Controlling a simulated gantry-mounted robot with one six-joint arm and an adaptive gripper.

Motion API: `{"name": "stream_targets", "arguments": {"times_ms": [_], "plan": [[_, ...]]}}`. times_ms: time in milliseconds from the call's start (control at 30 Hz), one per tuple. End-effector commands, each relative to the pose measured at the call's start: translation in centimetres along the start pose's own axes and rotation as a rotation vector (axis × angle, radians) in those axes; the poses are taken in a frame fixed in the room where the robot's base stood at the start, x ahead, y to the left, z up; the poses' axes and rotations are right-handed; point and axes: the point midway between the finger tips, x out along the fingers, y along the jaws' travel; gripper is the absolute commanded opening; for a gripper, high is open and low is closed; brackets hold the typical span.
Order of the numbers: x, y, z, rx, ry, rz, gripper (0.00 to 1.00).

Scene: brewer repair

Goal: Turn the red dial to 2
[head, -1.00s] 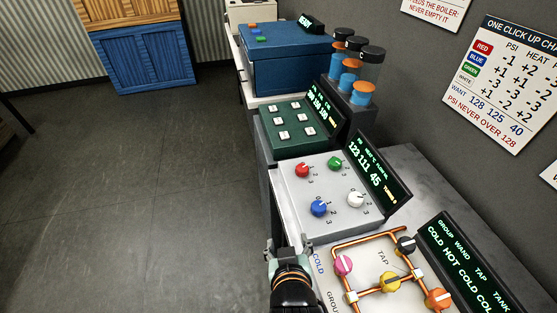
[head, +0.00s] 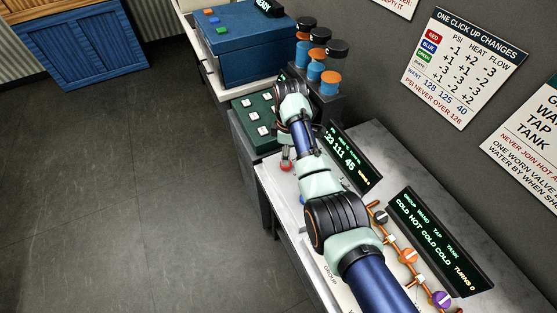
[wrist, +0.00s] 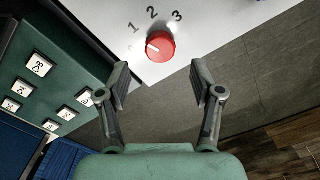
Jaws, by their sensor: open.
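The red dial (wrist: 161,47) sits on the white panel (wrist: 205,30) at the top middle of the wrist view, with 1, 2 and 3 printed around it. Its white pointer is toward the left, on the side of a faint mark before the 1. The red dial (head: 287,166) also shows in the head view, just under my arm's end. My gripper (wrist: 161,80) is open and empty, its two fingers apart on either side below the dial in the wrist view. Neither finger visibly touches the dial. My arm hides the panel's other dials in the head view.
A green box with white buttons (head: 250,117) stands beyond the white panel, with a blue box (head: 245,45) behind it. Orange-and-blue canisters (head: 316,65) stand to the right.

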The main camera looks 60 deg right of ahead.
Motion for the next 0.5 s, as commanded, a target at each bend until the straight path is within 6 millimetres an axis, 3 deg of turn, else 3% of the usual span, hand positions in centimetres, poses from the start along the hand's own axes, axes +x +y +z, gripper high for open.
{"name": "stream_targets", "arguments": {"times_ms": [233,500], "plan": [[4.8,-0.1,0.0,0.000,-0.001,-0.001,0.66],[6.1,-0.1,-0.1,0.000,0.000,0.001,0.66]]}}
